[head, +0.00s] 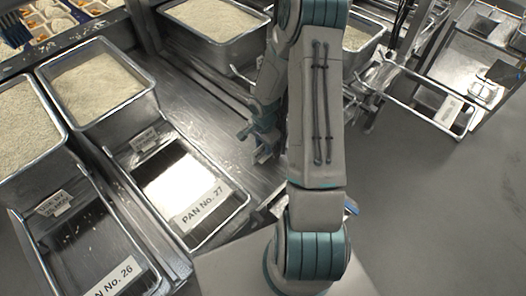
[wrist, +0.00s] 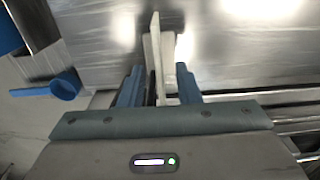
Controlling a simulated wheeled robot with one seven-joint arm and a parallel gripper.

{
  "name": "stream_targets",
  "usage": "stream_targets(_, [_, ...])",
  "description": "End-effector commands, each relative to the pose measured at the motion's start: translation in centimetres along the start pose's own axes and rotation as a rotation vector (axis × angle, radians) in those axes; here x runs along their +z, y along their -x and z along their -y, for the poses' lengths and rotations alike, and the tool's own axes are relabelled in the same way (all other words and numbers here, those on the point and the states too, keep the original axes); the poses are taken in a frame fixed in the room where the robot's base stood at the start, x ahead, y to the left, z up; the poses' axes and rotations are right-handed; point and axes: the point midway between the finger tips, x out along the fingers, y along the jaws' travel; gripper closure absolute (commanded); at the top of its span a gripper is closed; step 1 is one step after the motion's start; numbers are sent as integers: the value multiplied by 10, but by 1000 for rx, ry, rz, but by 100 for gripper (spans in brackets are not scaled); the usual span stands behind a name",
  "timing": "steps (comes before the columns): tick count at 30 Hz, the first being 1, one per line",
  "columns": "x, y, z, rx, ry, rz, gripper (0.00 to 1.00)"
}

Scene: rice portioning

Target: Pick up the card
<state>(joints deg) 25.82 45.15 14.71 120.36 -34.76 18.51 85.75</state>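In the wrist view, a pale, thin card (wrist: 157,60) stands nearly edge-on between the two blue fingers of my gripper (wrist: 160,88). A second pale piece lies beside the right finger; I cannot tell whether it belongs to the card. The fingers are apart, with the pale pieces filling much of the gap; firm contact on both sides is not clear. In the head view, my gripper (head: 262,152) is low over the metal counter, right of the pan labelled PAN No. 27 (head: 246,195). There the card is too small and too hidden to make out.
Deep pans of rice stand at left (head: 68,122) and at the back (head: 232,42). Small label cards (head: 55,203) (head: 143,138) sit by the left pans. A metal rack (head: 425,98) stands at right. The grey floor (head: 440,220) is clear.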

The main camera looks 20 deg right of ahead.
Motion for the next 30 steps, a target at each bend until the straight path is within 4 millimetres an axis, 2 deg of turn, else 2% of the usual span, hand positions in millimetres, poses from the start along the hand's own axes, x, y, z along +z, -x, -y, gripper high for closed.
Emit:
stream_targets(29, [0, -5, 0, 0, 0, 0, 70])
stream_targets(30, [0, -5, 0, 0, 0, 0, 78])
